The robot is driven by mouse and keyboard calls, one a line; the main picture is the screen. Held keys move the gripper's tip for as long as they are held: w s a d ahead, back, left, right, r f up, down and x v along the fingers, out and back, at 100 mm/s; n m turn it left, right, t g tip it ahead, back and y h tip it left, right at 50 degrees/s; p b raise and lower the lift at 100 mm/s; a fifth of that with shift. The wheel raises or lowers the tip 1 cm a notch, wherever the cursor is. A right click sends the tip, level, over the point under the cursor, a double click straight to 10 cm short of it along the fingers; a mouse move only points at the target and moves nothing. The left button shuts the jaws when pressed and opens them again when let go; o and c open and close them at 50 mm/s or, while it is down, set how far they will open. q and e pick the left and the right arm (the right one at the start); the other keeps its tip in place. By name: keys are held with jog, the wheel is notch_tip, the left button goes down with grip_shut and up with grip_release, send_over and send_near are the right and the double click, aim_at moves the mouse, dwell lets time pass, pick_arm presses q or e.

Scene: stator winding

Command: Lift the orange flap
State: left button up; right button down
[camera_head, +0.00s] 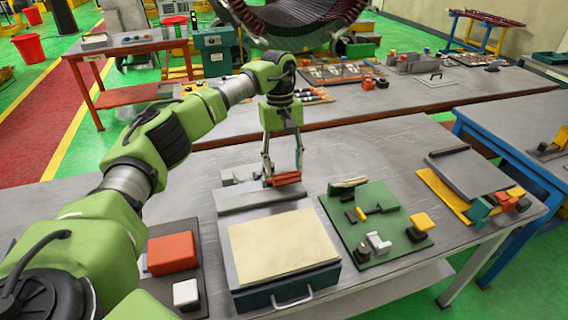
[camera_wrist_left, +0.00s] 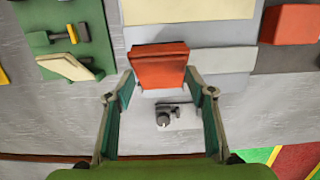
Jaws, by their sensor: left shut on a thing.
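The orange flap (camera_head: 286,179) is at the back end of the fixture with the cream panel, on the workbench. It also shows in the left wrist view (camera_wrist_left: 158,66), between my fingertips. My left gripper (camera_head: 284,175) points straight down at the flap, with one finger at each side. It is shut on the flap across its width. Whether the flap is raised from its base is hard to tell. A small grey fitting (camera_wrist_left: 168,116) sits behind the flap in the wrist view. My right gripper is not in view.
The cream panel (camera_head: 280,243) lies on a dark blue box in front of the flap. A green board (camera_head: 372,225) with small parts is on the right. An orange-red block (camera_head: 171,253) and a white block (camera_head: 186,292) are on the left. The bench behind the gripper has free room.

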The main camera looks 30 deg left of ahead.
pick_arm(q)
jog(key=shift+w+a+f, duration=0.1)
jog(key=shift+a, duration=0.2)
jog(key=o, duration=1.4)
jog(key=shift+o, duration=1)
jog(key=shift+w+a+f, duration=0.1)
jog(key=shift+w+f, duration=0.05)
jog(key=shift+w+a+f, duration=0.15)
jog(key=shift+w+f, duration=0.05)
jog(key=shift+s+r, duration=0.1)
jog(key=shift+r, duration=0.2)
notch_tip(320, 180, up, 11)
jog(key=w+a, duration=0.1)
jog(key=shift+w+a+r, duration=0.15)
